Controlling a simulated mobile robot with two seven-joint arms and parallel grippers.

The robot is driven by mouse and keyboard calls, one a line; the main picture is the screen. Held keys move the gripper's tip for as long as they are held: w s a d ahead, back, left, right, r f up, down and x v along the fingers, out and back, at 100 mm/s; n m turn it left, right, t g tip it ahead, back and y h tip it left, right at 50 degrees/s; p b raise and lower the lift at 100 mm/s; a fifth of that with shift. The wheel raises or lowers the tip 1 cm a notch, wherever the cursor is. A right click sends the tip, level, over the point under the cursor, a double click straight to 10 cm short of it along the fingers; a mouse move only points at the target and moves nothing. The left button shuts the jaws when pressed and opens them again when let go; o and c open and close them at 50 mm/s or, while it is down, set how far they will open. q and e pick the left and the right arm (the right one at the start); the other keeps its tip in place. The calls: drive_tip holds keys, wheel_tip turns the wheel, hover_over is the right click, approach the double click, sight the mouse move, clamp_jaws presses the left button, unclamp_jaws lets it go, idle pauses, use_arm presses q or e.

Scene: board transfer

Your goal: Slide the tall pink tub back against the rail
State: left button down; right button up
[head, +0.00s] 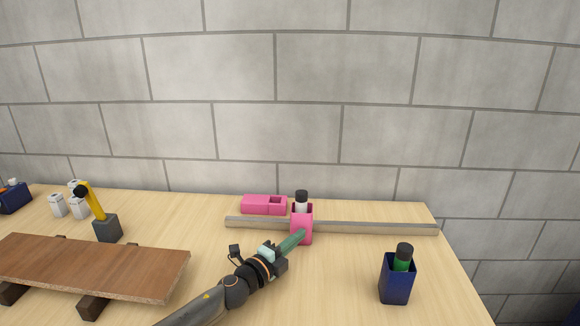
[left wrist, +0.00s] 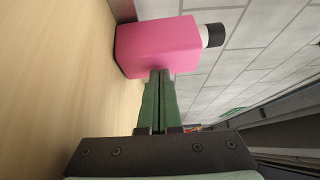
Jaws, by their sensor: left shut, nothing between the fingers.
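The tall pink tub (head: 308,229) stands upright on the table in front of the rail (head: 370,228), with a black-capped white bottle (head: 301,202) in it. In the head view it overlaps the rail, and I cannot tell whether it touches it. My left gripper (head: 303,235) is shut and empty, its green fingertips at the front of the tub. In the left wrist view the closed fingers (left wrist: 160,74) reach the face of the pink tub (left wrist: 165,46), and the bottle's black cap sticks out to the right. My right gripper is not in view.
A low pink tray (head: 262,205) lies behind the rail. A dark blue tub (head: 396,284) with a green bottle stands at the front right. A brown board (head: 95,270) on dark supports, a yellow-necked lamp-like item (head: 97,205) and white containers (head: 57,206) are at the left.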

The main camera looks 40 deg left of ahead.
use_arm(q)
wheel_tip(320, 180, up, 16)
drive_tip(key=p, duration=0.5)
drive_tip(key=w+a+b, duration=0.3)
drive_tip(key=w+a, duration=1)
drive_tip(key=w, duration=0.2)
drive_tip(key=shift+w+a+f, duration=0.2)
drive_tip(key=shift+a+f, duration=0.05)
drive_tip(key=shift+f, duration=0.2)
